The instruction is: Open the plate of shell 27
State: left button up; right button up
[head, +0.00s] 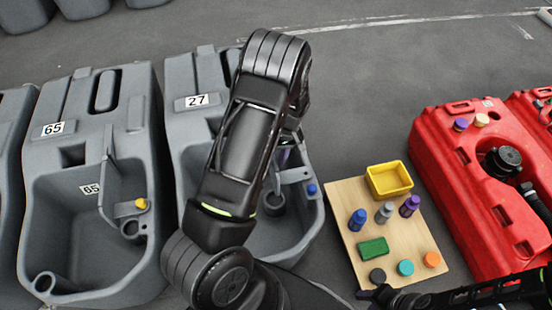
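Shell 27 (185,135) is a grey tank with a "27" label (197,100) on its top. My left arm crosses in front of it and hides much of its middle. A grey plate-like part (295,175) shows in its basin right of my arm, with a blue knob (311,189) beside it. Whether this plate is open or shut cannot be told. My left gripper (287,152) is mostly hidden behind my arm, above the basin near that part; its fingers do not show clearly. My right gripper (380,296) is low at the right, away from shell 27.
Shell 65 (75,95), a similar grey tank with a yellow knob (142,204), stands close on the left. A wooden board (400,235) with a yellow bin (389,180), bottles and coloured discs lies right. Red tanks (470,190) stand further right.

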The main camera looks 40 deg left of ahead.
pick_arm(q)
grip_shut()
dwell(1.1)
